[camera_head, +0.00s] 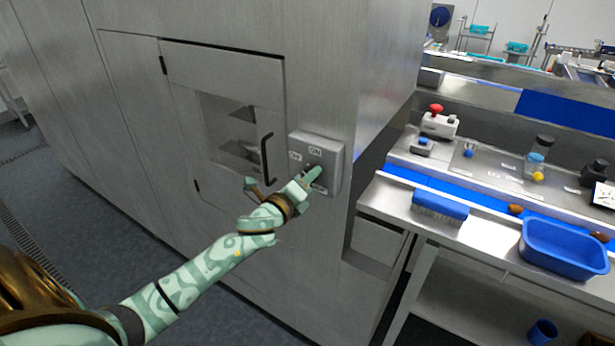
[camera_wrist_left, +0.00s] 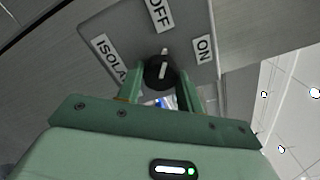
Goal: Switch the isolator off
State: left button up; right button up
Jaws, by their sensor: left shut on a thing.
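The isolator is a grey box (camera_head: 330,149) on the steel cabinet's front, right of the door handle. Its face also shows in the left wrist view (camera_wrist_left: 108,22), with OFF, ON and partly hidden ISOLATOR labels. A round black knob (camera_wrist_left: 160,72) with a white mark sits on it. The mark lies roughly in line with the OFF label. My left gripper (camera_head: 311,177) is at the box, its fingers (camera_wrist_left: 159,92) shut on the knob from both sides. In the head view my fingers mostly hide the knob. My right gripper is out of view.
The cabinet door has a window and a black handle (camera_head: 267,158) close to my left wrist. To the right stands a steel bench with a blue tray (camera_head: 566,270), a blue brush (camera_head: 440,205) and a red-button box (camera_head: 438,124). Open floor lies at lower left.

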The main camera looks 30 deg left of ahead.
pick_arm(q)
jog(key=shift+r+n+p, duration=0.1)
jog(key=shift+n+p, duration=0.25)
jog(key=shift+n, duration=1.25)
jog(key=o, duration=1)
jog(key=s+b, duration=0.3)
jog(key=s, duration=1.3)
jog(key=shift+s, duration=0.2)
